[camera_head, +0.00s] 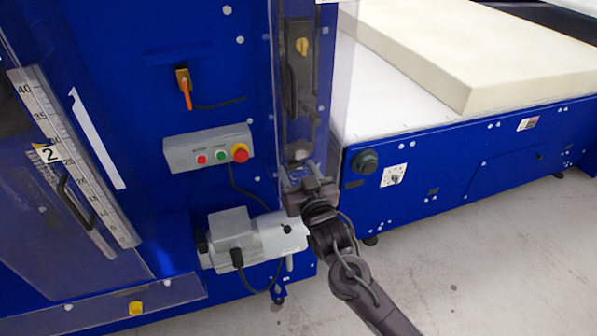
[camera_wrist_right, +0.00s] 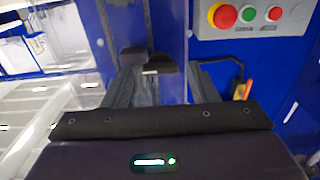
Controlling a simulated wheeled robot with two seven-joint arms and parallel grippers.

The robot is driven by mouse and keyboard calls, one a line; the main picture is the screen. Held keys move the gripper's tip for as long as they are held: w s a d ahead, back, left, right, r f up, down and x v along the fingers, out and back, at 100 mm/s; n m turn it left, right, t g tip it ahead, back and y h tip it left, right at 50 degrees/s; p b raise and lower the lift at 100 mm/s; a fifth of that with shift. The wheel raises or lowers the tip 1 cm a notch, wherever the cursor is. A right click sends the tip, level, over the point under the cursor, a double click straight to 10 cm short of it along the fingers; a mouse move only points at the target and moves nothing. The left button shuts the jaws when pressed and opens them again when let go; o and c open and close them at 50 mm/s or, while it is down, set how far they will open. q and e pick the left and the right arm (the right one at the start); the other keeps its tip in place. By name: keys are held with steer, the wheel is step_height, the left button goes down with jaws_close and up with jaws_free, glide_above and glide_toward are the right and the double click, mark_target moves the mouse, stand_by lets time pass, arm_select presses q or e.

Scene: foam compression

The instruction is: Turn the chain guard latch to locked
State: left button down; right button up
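A tall clear guard (camera_head: 325,90) stands on the blue machine's right corner, with a dark vertical mechanism (camera_head: 300,75) behind or on it. My right gripper (camera_head: 304,178) is just below the dark fitting, near the guard's lower end. In the right wrist view its fingers (camera_wrist_right: 160,82) stand apart, with a dark block (camera_wrist_right: 145,62) ahead of them; contact is unclear. My left gripper is out of view.
A grey button box (camera_head: 208,148) and a grey motor (camera_head: 252,238) are left of my right gripper. An orange-handled switch (camera_head: 184,88) is higher up. A cream foam block (camera_head: 470,50) lies on the white bed at right. Open floor (camera_head: 480,260) is at lower right.

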steer(key=c, duration=0.7)
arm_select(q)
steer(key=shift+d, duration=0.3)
arm_select(e)
steer(key=shift+c, duration=0.7)
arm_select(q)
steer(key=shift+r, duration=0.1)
arm_select(e)
steer(key=shift+n, duration=0.4)
steer(key=n+p, duration=0.1)
steer(key=n, duration=0.2)
steer(key=shift+r+n, duration=0.1)
steer(key=shift+n, duration=0.3)
steer(key=n+p, duration=0.1)
steer(key=n, duration=0.3)
steer(key=shift+a+n, duration=0.1)
steer(key=shift+n, duration=0.2)
steer(key=n+p, duration=0.1)
steer(key=n, duration=0.3)
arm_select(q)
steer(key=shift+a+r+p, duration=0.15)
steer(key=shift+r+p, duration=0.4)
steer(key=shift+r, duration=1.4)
arm_select(e)
steer(key=shift+f+n, duration=0.15)
steer(key=shift+n, duration=1.05)
steer(key=shift+f+n, duration=0.15)
steer(key=shift+n, duration=1.05)
